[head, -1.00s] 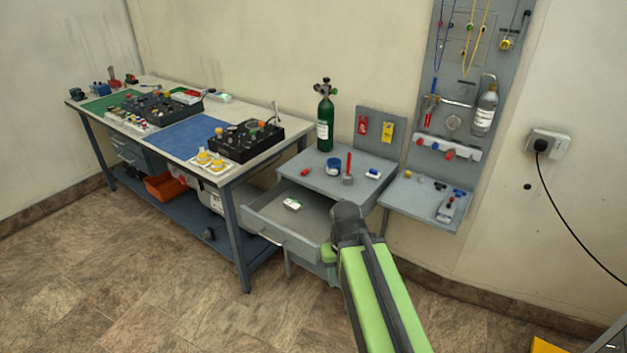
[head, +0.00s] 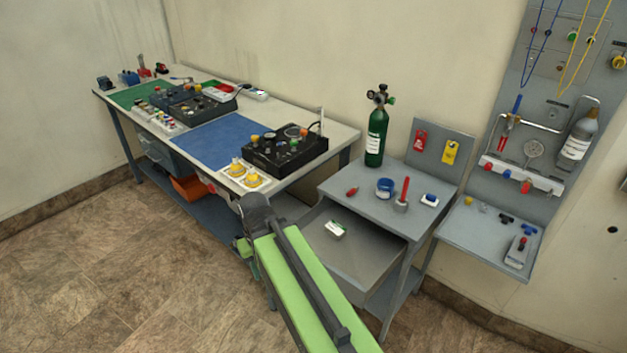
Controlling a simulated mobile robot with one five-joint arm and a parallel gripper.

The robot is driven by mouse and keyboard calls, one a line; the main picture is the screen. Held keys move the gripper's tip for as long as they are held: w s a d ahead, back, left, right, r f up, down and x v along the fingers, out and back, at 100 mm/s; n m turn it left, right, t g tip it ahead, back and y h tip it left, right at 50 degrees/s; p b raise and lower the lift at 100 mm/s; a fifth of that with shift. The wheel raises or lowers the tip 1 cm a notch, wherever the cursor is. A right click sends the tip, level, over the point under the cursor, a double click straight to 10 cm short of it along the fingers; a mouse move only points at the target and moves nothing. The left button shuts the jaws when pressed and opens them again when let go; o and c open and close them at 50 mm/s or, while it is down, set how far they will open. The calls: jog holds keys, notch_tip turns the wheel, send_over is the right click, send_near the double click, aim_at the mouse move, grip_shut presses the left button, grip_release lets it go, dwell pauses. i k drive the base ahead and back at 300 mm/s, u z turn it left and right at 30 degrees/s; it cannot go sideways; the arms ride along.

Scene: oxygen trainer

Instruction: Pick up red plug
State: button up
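A small red piece (head: 352,191), which looks like the red plug, lies on the left of the grey cabinet top (head: 370,207), left of a blue-and-white tin (head: 385,187). It is too small to make out its shape. My arm (head: 290,270) reaches up from the bottom of the head view, its dark joint in front of the workbench's right end. The arm is left of and nearer than the red piece, not touching it. My gripper's fingers do not show; they are hidden behind the arm.
An open drawer (head: 372,252) with a small white-green item juts out below the cabinet top. A green cylinder (head: 376,140) and a red-handled tool (head: 402,194) stand on top. The workbench (head: 312,150) is left; a wall panel with shelf (head: 480,236) is right. Floor at left is clear.

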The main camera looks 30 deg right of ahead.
aim_at(353, 191)
jog(key=u, duration=0.15)
jog(key=i, duration=0.85)
